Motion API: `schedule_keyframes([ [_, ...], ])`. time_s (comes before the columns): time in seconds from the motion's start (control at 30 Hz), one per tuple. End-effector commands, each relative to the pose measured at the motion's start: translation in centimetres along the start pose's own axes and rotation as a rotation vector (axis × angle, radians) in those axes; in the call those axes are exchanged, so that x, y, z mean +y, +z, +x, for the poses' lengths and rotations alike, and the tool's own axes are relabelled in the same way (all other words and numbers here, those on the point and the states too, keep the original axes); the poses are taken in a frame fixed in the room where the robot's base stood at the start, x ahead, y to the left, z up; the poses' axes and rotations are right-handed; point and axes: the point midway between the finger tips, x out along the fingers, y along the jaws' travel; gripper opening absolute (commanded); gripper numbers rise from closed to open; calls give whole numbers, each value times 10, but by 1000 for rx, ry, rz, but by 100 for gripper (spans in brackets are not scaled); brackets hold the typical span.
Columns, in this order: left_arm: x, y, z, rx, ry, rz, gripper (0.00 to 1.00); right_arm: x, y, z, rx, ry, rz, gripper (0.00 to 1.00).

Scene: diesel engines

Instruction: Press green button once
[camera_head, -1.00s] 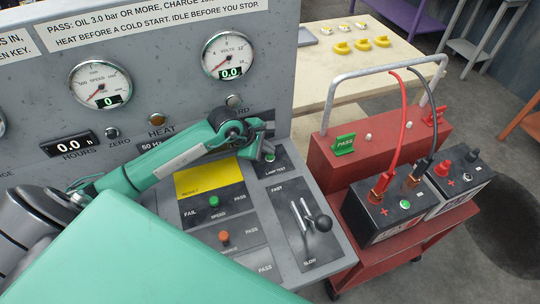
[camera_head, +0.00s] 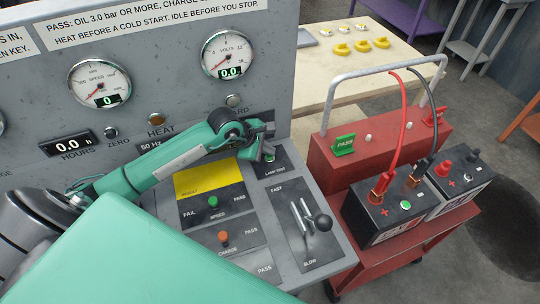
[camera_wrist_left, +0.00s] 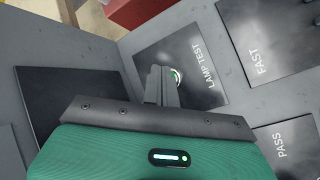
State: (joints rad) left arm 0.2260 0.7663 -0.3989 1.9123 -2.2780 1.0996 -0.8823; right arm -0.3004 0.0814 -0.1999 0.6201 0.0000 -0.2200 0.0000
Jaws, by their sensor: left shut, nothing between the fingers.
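A green button (camera_head: 269,157) sits on the dark LAMP TEST plate on the sloped panel. My right gripper is not in view.
A green-topped switch (camera_head: 213,201), an orange-topped switch (camera_head: 223,237) and a black-knobbed lever (camera_head: 322,222) are on the same panel. Upright gauges (camera_head: 228,55) stand behind my arm. A red cart (camera_head: 380,150) with batteries is on the right.

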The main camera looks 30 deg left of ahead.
Motion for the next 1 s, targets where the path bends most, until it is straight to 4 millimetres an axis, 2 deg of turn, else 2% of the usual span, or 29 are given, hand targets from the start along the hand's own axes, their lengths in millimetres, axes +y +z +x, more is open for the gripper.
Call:
schedule_keyframes([
  [0.1,-7,-5,6,7,-14,-7,0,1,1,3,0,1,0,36],
  [0.4,-3,-4,3,7,-8,-4,0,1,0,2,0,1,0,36],
  [0.8,10,2,-12,8,-2,-2,0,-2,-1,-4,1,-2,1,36],
  [1.0,10,4,-13,6,-4,-2,0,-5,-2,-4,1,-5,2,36],
])
